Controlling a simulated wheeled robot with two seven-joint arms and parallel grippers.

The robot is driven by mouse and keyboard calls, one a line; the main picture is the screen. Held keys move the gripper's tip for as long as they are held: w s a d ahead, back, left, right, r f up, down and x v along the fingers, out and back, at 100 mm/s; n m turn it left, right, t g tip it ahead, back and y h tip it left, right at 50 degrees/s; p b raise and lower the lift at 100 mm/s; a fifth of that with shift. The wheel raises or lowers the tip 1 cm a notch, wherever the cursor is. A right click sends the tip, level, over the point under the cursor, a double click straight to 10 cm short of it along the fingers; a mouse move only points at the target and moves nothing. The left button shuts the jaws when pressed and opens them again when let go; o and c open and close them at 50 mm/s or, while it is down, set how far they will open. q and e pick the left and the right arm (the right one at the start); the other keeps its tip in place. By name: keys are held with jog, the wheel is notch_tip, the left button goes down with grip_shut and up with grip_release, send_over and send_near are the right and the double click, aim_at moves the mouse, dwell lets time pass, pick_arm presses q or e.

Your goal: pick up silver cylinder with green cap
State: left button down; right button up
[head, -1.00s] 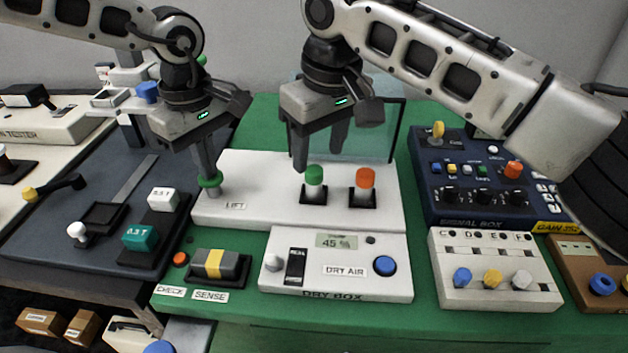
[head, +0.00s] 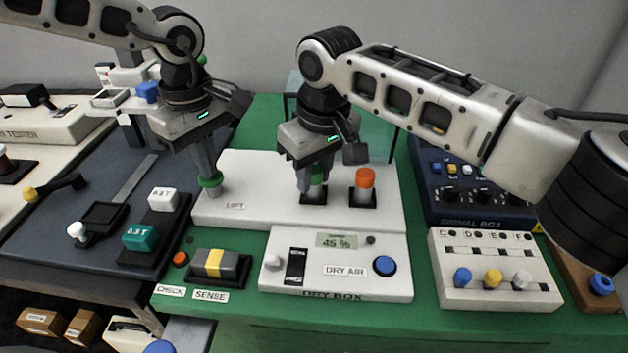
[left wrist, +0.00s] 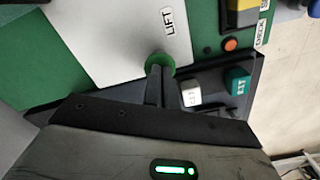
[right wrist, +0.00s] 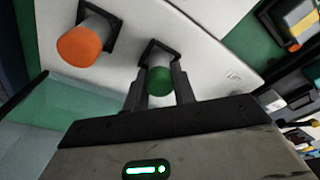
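The silver cylinder with a green cap (head: 317,178) stands upright in a black square socket on the white LIFT panel (head: 235,207). The green cap also shows in the right wrist view (right wrist: 160,80). My right gripper (head: 315,184) is lowered over it, one finger on each side, very near or touching; whether they grip is unclear. The cylinder body is partly hidden by the fingers. My left gripper (head: 209,177) has its fingers together, tips at a round green knob (left wrist: 160,64) on the panel's left side.
An orange-capped cylinder (head: 364,180) stands in its own socket just right of the green one. A clear upright pane (head: 376,145) is behind. The DRY BOX (head: 336,264) lies in front, and the blue SIGNAL BOX (head: 465,185) is to the right.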

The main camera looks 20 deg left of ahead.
notch_tip(320, 180, up, 9)
jog(key=shift+s+r, duration=0.1)
jog(key=shift+r, duration=0.05)
jog(key=shift+s+d+r, duration=0.45)
jog(key=shift+s+r, duration=0.5)
jog(key=shift+s, duration=0.45)
jog(key=shift+s+d+r, duration=0.5)
jog(key=shift+s+r, duration=0.45)
jog(key=shift+s, duration=0.45)
jog(key=shift+s+d+r, duration=0.45)
jog(key=shift+s+r, duration=0.5)
jog(key=shift+s, duration=0.45)
pick_arm(q)
notch_tip(320, 180, up, 8)
